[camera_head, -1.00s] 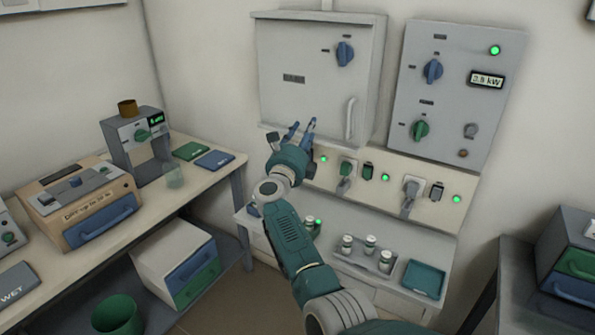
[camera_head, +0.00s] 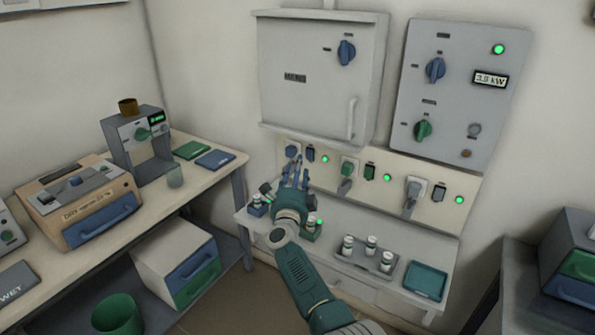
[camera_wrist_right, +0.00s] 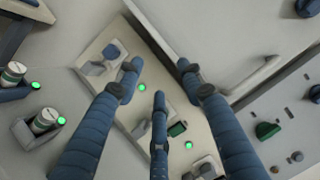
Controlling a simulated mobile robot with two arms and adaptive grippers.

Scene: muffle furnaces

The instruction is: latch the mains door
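The mains door (camera_head: 315,90) is the grey front of the wall cabinet, with a blue knob (camera_head: 347,52) at its upper right and a pale vertical handle (camera_head: 352,117) at its lower right. It looks shut or nearly so; any small gap cannot be told. My right gripper (camera_head: 296,170) is below the door's lower edge, in front of the socket strip, apart from the door. In the right wrist view its three blue fingers (camera_wrist_right: 160,95) are spread with nothing held; the door (camera_wrist_right: 215,35) and handle (camera_wrist_right: 262,75) appear beyond them. My left gripper is out of view.
A control panel (camera_head: 454,80) with knobs and a power display is right of the cabinet. The socket strip (camera_head: 330,178) holds plugs and green lamps. A shelf below carries jars (camera_head: 370,246) and a teal tray (camera_head: 425,281). A bench (camera_head: 225,165) with equipment stands left.

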